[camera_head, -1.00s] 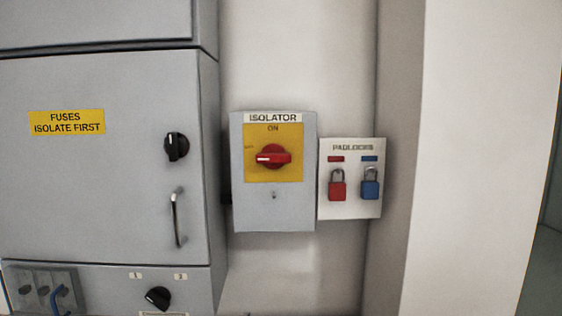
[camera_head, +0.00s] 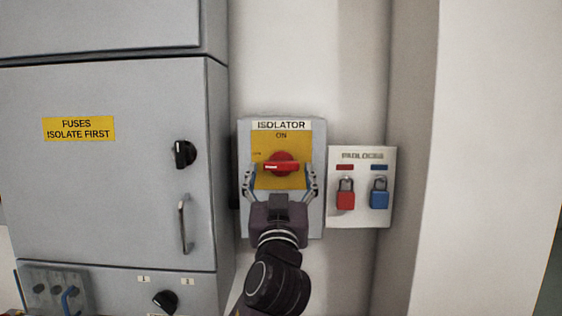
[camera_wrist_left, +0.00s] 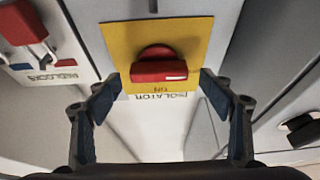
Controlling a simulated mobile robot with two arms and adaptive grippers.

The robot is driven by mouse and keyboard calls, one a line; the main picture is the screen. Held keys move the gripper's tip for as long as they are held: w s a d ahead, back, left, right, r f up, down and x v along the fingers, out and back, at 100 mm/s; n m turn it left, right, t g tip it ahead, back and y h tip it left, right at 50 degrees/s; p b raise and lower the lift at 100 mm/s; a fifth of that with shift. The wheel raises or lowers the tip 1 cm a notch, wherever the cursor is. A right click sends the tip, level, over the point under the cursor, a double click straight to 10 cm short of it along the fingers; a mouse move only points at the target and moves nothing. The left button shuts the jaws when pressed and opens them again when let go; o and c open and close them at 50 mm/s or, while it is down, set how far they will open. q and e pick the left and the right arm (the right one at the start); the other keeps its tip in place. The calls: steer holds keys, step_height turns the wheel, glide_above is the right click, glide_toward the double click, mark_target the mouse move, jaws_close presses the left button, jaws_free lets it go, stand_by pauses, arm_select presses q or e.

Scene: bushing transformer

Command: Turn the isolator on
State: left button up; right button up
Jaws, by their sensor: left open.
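The isolator box (camera_head: 247,215) is grey with a yellow plate (camera_head: 296,148) marked ON at the top. Its red rotary handle (camera_head: 282,166) lies level, with its white mark on the left, towards the side label. My left gripper (camera_head: 283,178) is open in front of the box, with a finger on each side of the handle. In the left wrist view the picture is upside down; the red handle (camera_wrist_left: 158,71) lies level between the open fingers (camera_wrist_left: 160,92), with gaps at both sides. I cannot tell how far the fingertips are from the plate. My right gripper is not in view.
A padlock board (camera_head: 361,217) with a red padlock (camera_head: 346,200) and a blue padlock (camera_head: 380,199) hangs just right of the isolator. A grey cabinet (camera_head: 110,200) with a black knob (camera_head: 184,154) and a metal handle (camera_head: 183,225) stands to the left.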

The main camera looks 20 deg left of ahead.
arm_select(q)
steer(key=shift+x, duration=0.9)
steer(key=shift+c, duration=0.5)
steer(key=shift+d, duration=0.1)
steer(key=c, duration=1.1)
steer(key=shift+o, duration=0.2)
